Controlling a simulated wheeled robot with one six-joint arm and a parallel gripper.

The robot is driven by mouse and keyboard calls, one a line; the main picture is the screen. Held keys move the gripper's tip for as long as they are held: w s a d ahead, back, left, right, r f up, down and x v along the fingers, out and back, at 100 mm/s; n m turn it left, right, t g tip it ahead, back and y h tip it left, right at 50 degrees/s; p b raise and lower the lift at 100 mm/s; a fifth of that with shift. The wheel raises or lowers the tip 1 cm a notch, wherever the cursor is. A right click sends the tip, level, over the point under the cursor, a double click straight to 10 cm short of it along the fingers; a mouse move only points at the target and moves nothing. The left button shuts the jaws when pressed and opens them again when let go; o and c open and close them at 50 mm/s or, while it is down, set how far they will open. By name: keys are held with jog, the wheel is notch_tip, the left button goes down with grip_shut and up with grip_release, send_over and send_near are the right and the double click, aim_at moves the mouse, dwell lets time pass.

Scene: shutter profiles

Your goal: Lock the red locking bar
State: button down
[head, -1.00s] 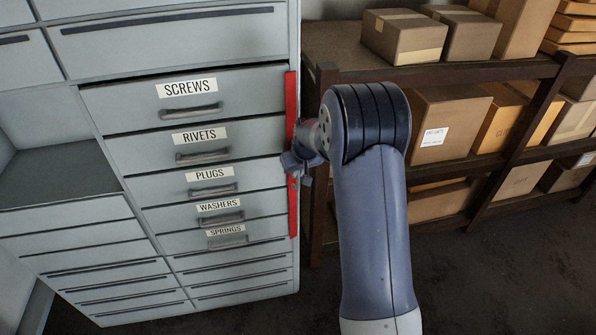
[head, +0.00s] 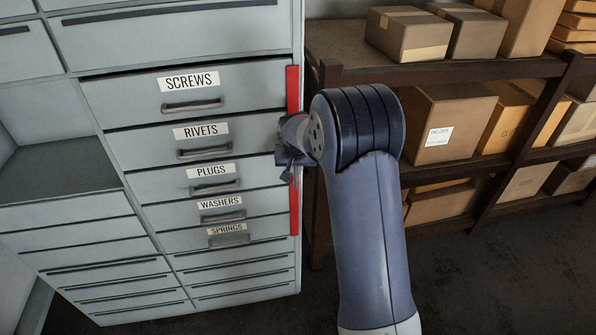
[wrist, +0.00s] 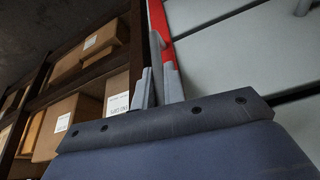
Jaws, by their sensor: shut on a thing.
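The red locking bar (head: 294,88) is a tall, narrow strip along the right edge of the drawer cabinet, beside the closed labelled drawers. Its lower part shows below my gripper (head: 287,160), which hides a middle stretch. My gripper is at about mid-height of the bar and is shut on it. In the wrist view the bar (wrist: 160,28) runs down to the fingers of my gripper (wrist: 158,88). The exact contact between fingers and bar is partly hidden. I cannot tell whether the bar lies fully flat against the cabinet front.
The grey cabinet (head: 130,215) has drawers labelled Screws, Rivets, Plugs, Washers and Springs, with projecting handles. A dark shelf rack (head: 440,72) with cardboard boxes (head: 408,34) stands close on the right. Open floor (head: 500,275) shows at the lower right.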

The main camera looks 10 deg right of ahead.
jog(key=shift+a, duration=0.1)
jog(key=c, duration=1.5)
grip_release()
jog(key=b+v, duration=0.1)
jog(key=v, duration=0.9)
jog(key=shift+s+a+r+b, duration=0.1)
jog(key=shift+r+b, duration=0.2)
jog(key=shift+r, duration=0.1)
jog(key=p+x, duration=0.1)
jog(key=x, duration=1)
jog(key=shift+p, duration=0.35)
jog(key=shift+s, duration=0.1)
jog(key=shift+d, duration=0.2)
